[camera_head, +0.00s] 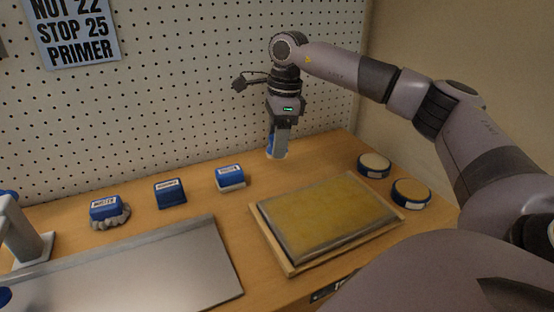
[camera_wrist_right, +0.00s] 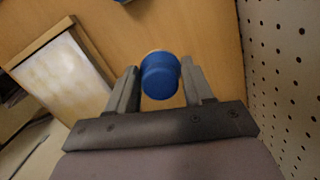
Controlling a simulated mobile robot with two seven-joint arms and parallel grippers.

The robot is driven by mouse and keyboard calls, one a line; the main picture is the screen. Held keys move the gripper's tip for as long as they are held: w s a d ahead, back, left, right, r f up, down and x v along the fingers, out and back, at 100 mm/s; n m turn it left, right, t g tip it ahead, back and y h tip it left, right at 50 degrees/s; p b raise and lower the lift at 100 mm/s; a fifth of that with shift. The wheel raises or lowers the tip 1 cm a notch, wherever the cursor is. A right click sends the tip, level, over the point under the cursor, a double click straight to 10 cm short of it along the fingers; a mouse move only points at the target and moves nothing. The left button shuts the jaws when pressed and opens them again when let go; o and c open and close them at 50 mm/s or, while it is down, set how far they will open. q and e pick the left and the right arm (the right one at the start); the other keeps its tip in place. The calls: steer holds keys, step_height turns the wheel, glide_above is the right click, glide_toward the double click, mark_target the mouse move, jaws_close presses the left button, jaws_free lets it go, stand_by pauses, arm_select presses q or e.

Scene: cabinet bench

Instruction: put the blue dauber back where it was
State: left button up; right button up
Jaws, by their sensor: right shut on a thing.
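The blue dauber (camera_wrist_right: 160,77) is between the fingers of my right gripper (camera_wrist_right: 161,90) in the right wrist view, its round blue top toward the camera. In the head view my right gripper (camera_head: 280,142) points down near the pegboard at the back of the bench, shut on the dauber (camera_head: 271,148). The dauber is upright and mostly hidden by the fingers; its pale lower end is at or just above the wood, and I cannot tell which. My left gripper is not in view.
Several blue-topped tools, including a block (camera_head: 230,177), line the bench left of the gripper. A framed yellow pad (camera_head: 325,215) lies in front, with two round tins (camera_head: 411,193) to its right. A metal tray (camera_head: 130,275) is front left. The pegboard (camera_head: 200,80) stands close behind.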

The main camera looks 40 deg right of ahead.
steer(key=shift+f, duration=2.35)
steer(key=shift+f, duration=0.15)
steer(key=o, duration=0.9)
steer(key=shift+o, duration=0.2)
steer(key=r, duration=0.8)
steer(key=d+r, duration=0.1)
steer(key=r, duration=0.3)
steer(key=shift+s+d+r+p, duration=0.1)
steer(key=shift+s+p, duration=0.3)
